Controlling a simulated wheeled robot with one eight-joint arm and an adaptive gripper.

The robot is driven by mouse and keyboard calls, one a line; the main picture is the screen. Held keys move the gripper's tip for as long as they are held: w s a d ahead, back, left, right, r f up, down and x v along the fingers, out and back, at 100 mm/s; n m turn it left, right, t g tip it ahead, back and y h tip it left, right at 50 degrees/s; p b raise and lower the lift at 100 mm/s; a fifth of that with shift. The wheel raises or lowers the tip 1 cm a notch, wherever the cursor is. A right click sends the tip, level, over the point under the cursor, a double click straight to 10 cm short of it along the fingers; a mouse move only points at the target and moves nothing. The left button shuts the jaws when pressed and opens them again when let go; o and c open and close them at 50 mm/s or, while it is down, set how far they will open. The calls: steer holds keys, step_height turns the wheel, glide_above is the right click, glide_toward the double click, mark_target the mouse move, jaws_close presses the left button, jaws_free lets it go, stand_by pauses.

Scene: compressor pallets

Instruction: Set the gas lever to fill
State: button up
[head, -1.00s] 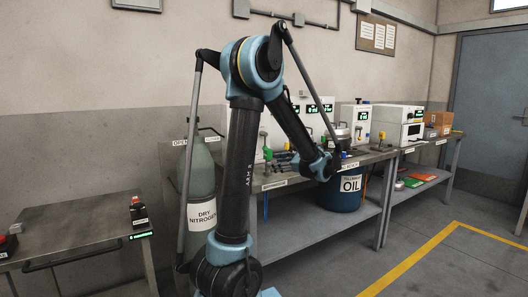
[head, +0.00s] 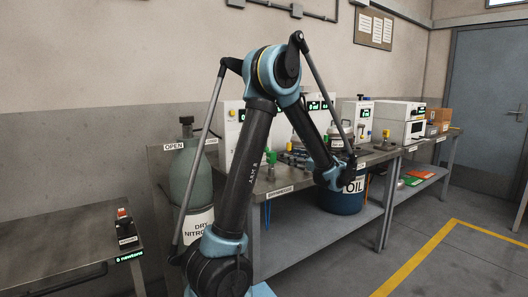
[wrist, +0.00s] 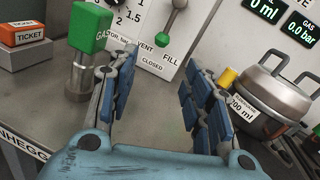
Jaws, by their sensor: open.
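The gas lever (wrist: 172,22) is on a white panel at the top middle of the wrist view. My gripper (wrist: 155,95) is open and empty. Its two blue-padded fingers stand apart below the lever, not touching it. In the head view the fingers are not clearly seen.
A green-topped fitting (wrist: 90,27) stands close to the left finger. A lidded metal pot (wrist: 278,95) is at the right, near the right finger. A nitrogen cylinder (head: 192,170) stands beside the bench in the head view.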

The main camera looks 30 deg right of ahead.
steer(key=x, duration=1.7)
steer(key=shift+d, duration=0.2)
jaws_close()
